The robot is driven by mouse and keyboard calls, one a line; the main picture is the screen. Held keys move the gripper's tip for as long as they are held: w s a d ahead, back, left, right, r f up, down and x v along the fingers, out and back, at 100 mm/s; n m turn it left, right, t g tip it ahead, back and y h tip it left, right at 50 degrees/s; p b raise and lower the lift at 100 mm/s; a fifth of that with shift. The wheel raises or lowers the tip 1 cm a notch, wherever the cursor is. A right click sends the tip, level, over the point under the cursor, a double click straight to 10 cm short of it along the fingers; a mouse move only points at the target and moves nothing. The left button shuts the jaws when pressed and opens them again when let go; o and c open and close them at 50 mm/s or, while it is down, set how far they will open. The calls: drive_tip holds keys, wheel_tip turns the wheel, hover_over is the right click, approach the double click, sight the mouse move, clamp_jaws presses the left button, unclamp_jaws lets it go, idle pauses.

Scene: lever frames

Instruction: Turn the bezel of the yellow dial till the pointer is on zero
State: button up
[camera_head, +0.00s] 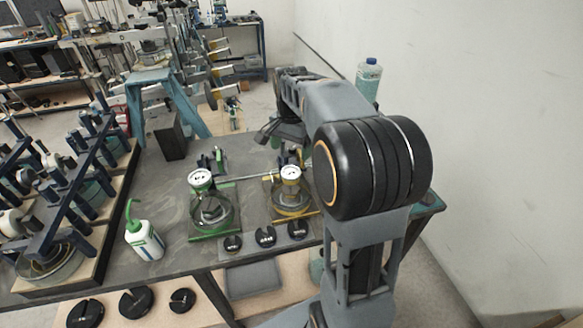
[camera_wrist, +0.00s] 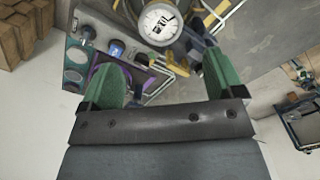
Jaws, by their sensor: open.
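The yellow dial (camera_head: 290,173) stands upright on a yellow-framed fixture at the right of the table in the head view. Its white face (camera_wrist: 158,23) shows at the top of the wrist view, with dark marks on it; the pointer's reading is too small to tell. My gripper (camera_wrist: 162,75) has two green fingers spread wide apart with nothing between them. The dial lies beyond the fingertips, apart from them. In the head view my arm covers much of the space right of the dial, and the fingertips are hard to make out.
A green dial (camera_head: 200,179) stands on a similar green fixture to the left. Slotted black weights (camera_head: 265,237) lie at the table's front edge. A white squeeze bottle (camera_head: 144,240) and a rack (camera_head: 70,190) stand farther left. A clear bottle (camera_head: 368,80) stands behind my arm, near the wall.

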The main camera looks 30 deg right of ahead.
sight(291, 172)
wheel_tip(291, 172, down, 8)
idle(0.4)
drive_tip(key=c, duration=0.9)
